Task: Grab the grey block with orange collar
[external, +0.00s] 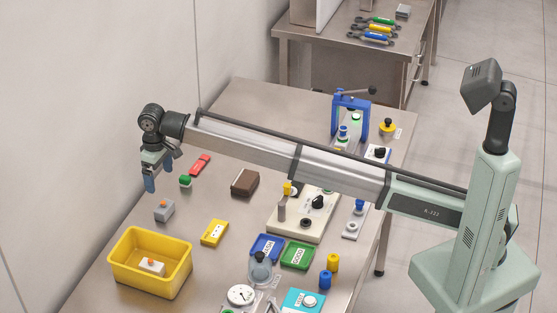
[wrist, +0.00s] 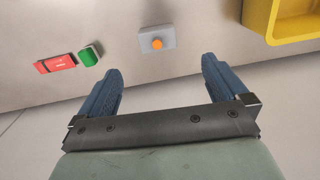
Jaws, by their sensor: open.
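The grey block with an orange collar (external: 164,210) sits on the table near its left edge, behind the yellow bin. In the wrist view the grey block (wrist: 157,40) lies beyond my fingertips, roughly between them sideways, its orange part facing the camera. My gripper (external: 150,184) hangs above the table's left edge, up and left of the block in the external view. Its blue fingers (wrist: 161,82) are spread wide with nothing between them. The block is apart from the fingers.
A green-topped block (external: 185,181) and a red block (external: 200,164) lie behind the grey block. The yellow bin (external: 124,273) stands in front, with a white-and-orange piece (external: 152,266) inside. A yellow box (external: 214,232) and a brown block (external: 244,182) are to the right.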

